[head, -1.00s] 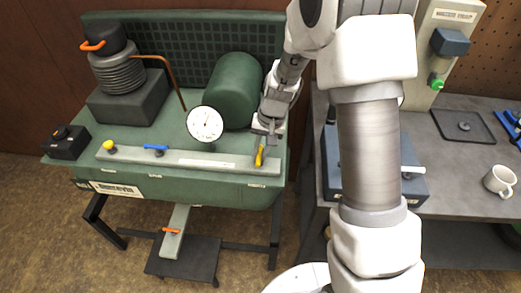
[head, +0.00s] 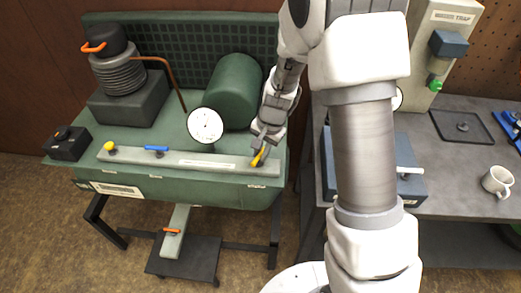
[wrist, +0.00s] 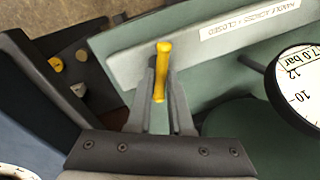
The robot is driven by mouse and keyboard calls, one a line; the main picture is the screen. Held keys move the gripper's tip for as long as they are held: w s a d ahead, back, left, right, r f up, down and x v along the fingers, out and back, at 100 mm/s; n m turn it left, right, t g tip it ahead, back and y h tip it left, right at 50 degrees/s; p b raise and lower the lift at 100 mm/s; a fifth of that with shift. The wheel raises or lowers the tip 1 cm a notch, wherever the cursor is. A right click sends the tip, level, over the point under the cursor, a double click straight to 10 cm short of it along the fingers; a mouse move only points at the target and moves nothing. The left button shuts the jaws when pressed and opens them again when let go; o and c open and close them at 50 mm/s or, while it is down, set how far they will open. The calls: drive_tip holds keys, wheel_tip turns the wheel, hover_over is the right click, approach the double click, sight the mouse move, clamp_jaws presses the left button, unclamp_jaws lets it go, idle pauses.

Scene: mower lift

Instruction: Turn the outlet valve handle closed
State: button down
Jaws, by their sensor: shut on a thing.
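The yellow outlet valve handle (head: 258,158) sits at the right end of the pale strip (head: 190,161) along the green bench's front. In the wrist view the yellow handle (wrist: 162,68) lies between my fingers, slanted across the strip (wrist: 135,63) rather than along it. My gripper (head: 262,147) is shut on it from above; in the wrist view my gripper (wrist: 161,80) has a finger on each side. A label (wrist: 250,18) on the strip appears to read "handle across = closed". The valve body under the handle is hidden.
A round gauge (head: 205,125) stands close to my gripper, behind the strip. A green tank (head: 235,90) lies behind it. A grey workbench (head: 450,180) stands to the right.

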drive_tip(key=m+p, duration=0.1)
drive_tip(key=m, duration=0.1)
drive_tip(key=m+p, duration=0.1)
drive_tip(key=shift+s+r+m+t, duration=0.2)
drive_tip(key=shift+m+t, duration=0.1)
drive_tip(key=shift+m, duration=0.1)
drive_tip(key=m+h+p, duration=0.1)
drive_tip(key=m+p, duration=0.1)
drive_tip(key=m, duration=0.1)
drive_tip(key=shift+m+p, duration=0.3)
drive_tip(key=shift+p, duration=0.1)
drive_tip(key=m+p, duration=0.4)
drive_tip(key=shift+s+h, duration=0.15)
drive_tip(key=shift+h, duration=0.25)
drive_tip(key=shift+f+m+p, duration=0.1)
drive_tip(key=shift+m+p, duration=0.7)
drive_tip(key=shift+m, duration=0.1)
drive_tip(key=shift+f, duration=0.1)
drive_tip(key=c, duration=0.8)
unclamp_jaws()
drive_tip(key=shift+c, duration=0.2)
